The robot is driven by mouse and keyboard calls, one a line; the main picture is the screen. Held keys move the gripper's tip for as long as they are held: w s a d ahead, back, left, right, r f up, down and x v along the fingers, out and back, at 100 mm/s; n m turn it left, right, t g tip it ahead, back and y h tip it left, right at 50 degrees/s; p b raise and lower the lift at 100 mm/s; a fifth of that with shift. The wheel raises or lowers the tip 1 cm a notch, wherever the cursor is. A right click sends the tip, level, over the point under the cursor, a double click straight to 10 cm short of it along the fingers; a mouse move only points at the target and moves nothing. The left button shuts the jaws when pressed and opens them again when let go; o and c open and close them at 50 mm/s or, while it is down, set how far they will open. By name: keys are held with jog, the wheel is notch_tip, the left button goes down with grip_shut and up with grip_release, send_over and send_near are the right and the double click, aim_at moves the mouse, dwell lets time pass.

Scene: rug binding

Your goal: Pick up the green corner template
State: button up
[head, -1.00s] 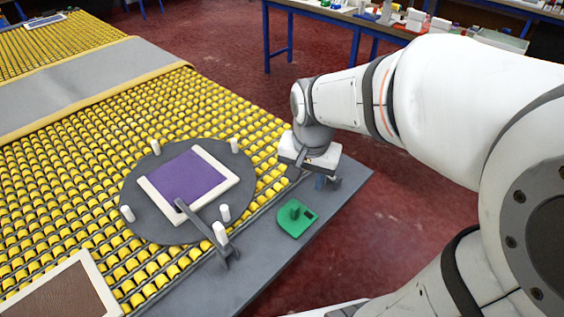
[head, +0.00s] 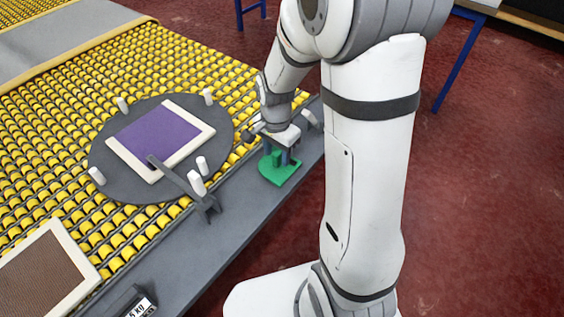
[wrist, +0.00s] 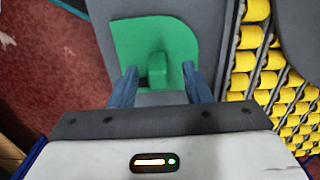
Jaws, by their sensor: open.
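The green corner template (head: 279,169) lies on the grey side ledge of the roller table, with a raised green grip block on top. It also shows in the wrist view (wrist: 130,40), where the block stands between my two blue fingers. My gripper (head: 284,157) is right over the template, pointing down. In the wrist view my gripper (wrist: 159,78) is open, one finger on each side of the block, with a gap visible on both sides. I cannot tell whether the fingertips touch the plate.
A dark round turntable (head: 108,178) with white pegs and a purple framed rug piece (head: 158,137) is left of the template. A dark lever arm (head: 207,205) reaches over the ledge. A brown framed piece (head: 42,272) lies at lower left.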

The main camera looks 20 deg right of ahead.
jog(key=shift+f, duration=0.55)
grip_shut()
